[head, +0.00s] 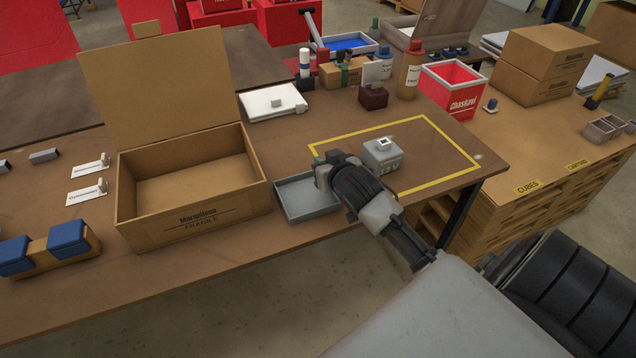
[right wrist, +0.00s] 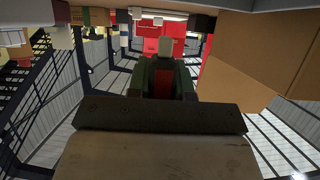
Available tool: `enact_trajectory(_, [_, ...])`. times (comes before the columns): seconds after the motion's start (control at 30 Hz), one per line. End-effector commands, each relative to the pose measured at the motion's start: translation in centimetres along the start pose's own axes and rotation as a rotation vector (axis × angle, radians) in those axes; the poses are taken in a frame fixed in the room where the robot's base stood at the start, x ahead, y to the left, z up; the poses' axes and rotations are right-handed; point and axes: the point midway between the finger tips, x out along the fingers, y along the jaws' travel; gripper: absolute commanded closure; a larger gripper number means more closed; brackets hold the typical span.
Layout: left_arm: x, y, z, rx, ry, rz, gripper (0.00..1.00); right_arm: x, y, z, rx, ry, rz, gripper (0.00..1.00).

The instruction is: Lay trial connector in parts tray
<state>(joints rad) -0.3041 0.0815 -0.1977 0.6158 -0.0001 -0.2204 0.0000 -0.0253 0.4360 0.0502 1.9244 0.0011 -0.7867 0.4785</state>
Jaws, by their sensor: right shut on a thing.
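The parts tray (head: 322,211) is a shallow grey open tray on the table, right of the cardboard box, and it looks empty from here. My right gripper (head: 326,162) is over the tray's right side in the head view; its exact height cannot be told. In the right wrist view my right gripper (right wrist: 165,72) is shut on a small pale grey piece, which I take as the trial connector (right wrist: 165,47). In the head view the gripper mostly hides this piece. My left gripper is not in view.
A grey block with a small display (head: 384,155) stands just right of my gripper, inside a yellow taped outline (head: 432,187). An open cardboard box (head: 190,212) stands left of the tray. A white case (head: 275,104) lies behind. The table's front edge is close.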

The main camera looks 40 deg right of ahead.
Motion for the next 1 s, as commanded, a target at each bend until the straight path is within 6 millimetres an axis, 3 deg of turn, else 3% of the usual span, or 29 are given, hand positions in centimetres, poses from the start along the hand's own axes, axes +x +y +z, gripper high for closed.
enact_trajectory(0.2, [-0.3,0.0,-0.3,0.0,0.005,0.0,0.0,-0.5,-2.1,1.7,0.0,0.001,0.0,1.0])
enact_trajectory(0.5, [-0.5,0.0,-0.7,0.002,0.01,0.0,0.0,0.9,-2.1,5.2,-0.002,0.0,0.0,1.0])
enact_trajectory(0.9, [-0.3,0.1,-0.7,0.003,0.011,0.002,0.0,1.1,-2.1,5.8,-0.001,0.001,-0.001,1.0])
enact_trajectory(0.93, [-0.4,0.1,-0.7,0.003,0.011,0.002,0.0,1.1,-2.1,5.7,-0.002,0.002,-0.001,0.75])
enact_trajectory(1.0, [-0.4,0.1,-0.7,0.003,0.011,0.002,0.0,1.1,-2.1,5.7,-0.002,0.002,-0.001,0.69])
